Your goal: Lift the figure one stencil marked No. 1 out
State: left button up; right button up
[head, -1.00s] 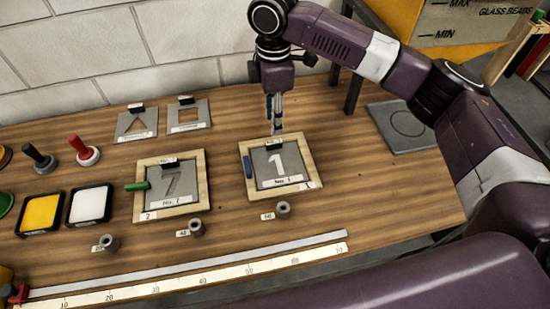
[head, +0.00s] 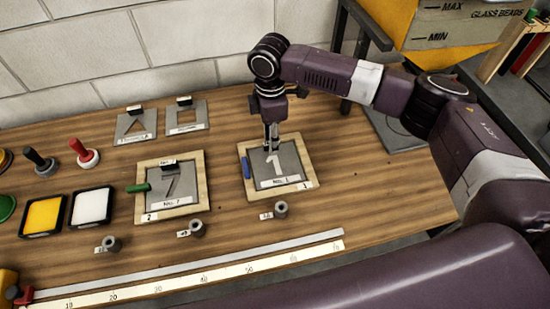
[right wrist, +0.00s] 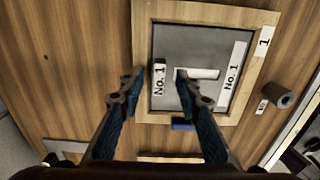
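The figure one stencil (head: 290,160) is a grey plate with a cut-out 1 and a "No. 1" label. It lies in a wooden frame (head: 311,181) right of centre, and shows in the right wrist view (right wrist: 215,45). A blue piece (head: 246,168) sits at the frame's left side. My right gripper (head: 271,147) points down at the stencil's far edge. In the right wrist view its blue fingers (right wrist: 160,76) are apart, with the stencil's tab labelled No. 1 (right wrist: 160,79) between them. I cannot tell whether they touch it. My left gripper is out of view.
The No. 7 stencil (head: 191,180) lies in its frame (head: 145,213) to the left, with a green piece (head: 138,188). Two grey plates (head: 197,115) lie behind. Small cylinders (head: 281,209) and a long ruler (head: 205,273) are in front. Bare wood is to the right.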

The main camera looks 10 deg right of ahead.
grip_shut()
